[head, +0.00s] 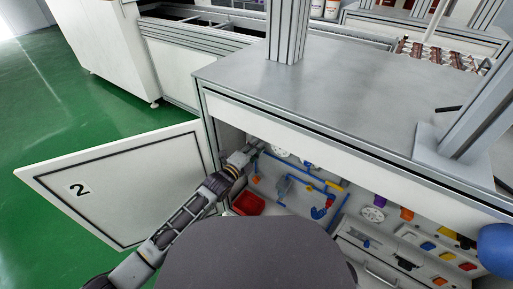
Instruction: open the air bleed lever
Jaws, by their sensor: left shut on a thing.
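My left gripper (254,150) reaches into the open cabinet at its upper left, just under the tabletop edge. It is shut on a small part there, at the upper end of the blue piping (291,170). That part is mostly hidden by the fingers; by its place I take it for the air bleed lever, whose angle I cannot make out. My right gripper is not in view.
The cabinet door (130,180), marked 2, stands open to the left of my arm. Inside are a red bin (248,203), a white round dial (373,214) and coloured switches to the right. The grey tabletop (350,95) overhangs the opening.

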